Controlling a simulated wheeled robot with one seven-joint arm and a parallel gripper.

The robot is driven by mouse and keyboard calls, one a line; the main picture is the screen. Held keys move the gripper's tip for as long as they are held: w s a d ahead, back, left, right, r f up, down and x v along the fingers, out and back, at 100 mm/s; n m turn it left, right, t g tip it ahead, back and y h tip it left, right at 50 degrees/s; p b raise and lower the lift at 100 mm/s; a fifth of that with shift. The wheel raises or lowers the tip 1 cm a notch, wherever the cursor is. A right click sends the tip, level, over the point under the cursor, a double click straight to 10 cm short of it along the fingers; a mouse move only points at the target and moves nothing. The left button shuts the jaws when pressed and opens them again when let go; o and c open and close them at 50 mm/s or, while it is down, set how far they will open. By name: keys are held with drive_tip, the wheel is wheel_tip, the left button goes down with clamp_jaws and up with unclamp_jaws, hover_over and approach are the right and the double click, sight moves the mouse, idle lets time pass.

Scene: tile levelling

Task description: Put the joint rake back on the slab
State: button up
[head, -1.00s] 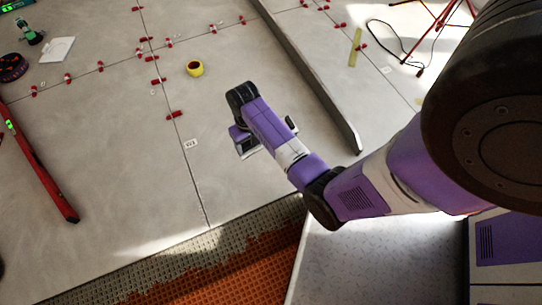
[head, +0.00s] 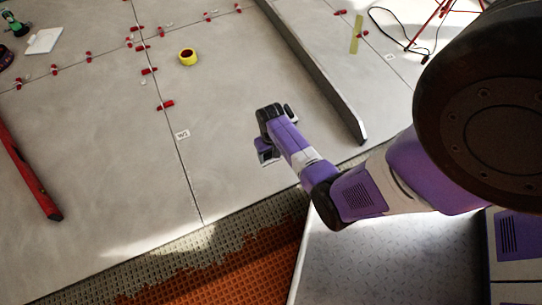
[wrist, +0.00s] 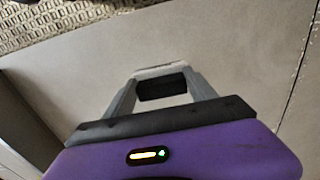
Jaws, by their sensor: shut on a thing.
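The grey slab (head: 110,160) fills the left and middle of the head view. My gripper (wrist: 160,78) is over the slab, near its front edge and left of the long upright grey strip. In the wrist view its two grey fingers close on a small dark block (wrist: 162,88), taken to be part of the joint rake. The rest of the rake is hidden by the gripper. The gap between the held thing and the slab cannot be told.
Red levelling clips (head: 165,105) line the tile joints. A yellow tape roll (head: 188,57) and a small white label (head: 182,134) lie on the slab. A red level (head: 28,180) lies at left. Slab around the gripper is clear.

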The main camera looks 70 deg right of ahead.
sight(271, 158)
drive_tip(key=shift+f+b, duration=1.55)
drive_tip(key=shift+f, duration=1.45)
drive_tip(key=shift+f, duration=0.15)
drive_tip(key=o, duration=1.4)
drive_tip(key=shift+c, duration=0.2)
